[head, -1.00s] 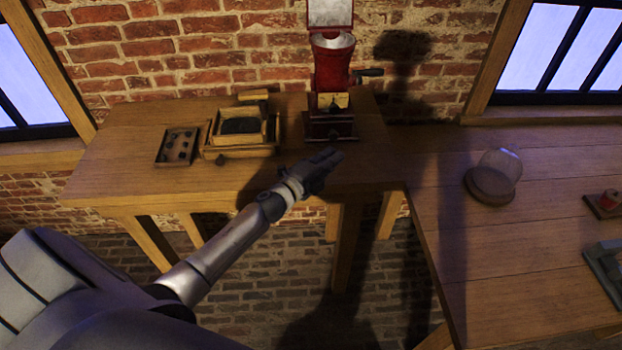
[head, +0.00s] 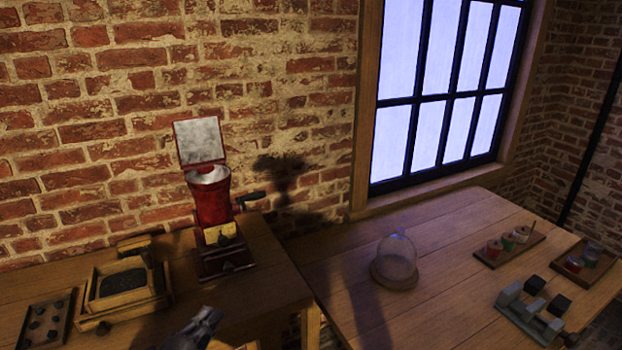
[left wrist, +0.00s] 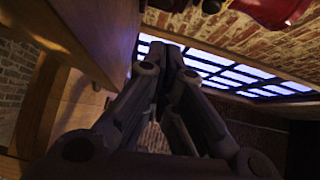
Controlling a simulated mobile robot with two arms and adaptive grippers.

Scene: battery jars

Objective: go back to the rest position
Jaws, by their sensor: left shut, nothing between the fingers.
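My left gripper (head: 205,322) shows at the bottom of the head view, in front of the left table's front edge. In the left wrist view its fingers (left wrist: 168,62) are together with nothing between them. My right gripper is in neither view. A red machine (head: 213,212) with a raised square lid (head: 199,141) and a side crank stands on the left table against the brick wall. The gripper is apart from it. Part of the red machine also shows at the top right of the left wrist view (left wrist: 268,10).
On the left table (head: 270,285) are a wooden box of dark grains (head: 123,312) and a tray of dark pieces (head: 45,322). The right table (head: 445,235) holds a glass dome (head: 397,259), a rack of small jars (head: 508,247), another jar tray (head: 590,262) and a grey device (head: 525,312).

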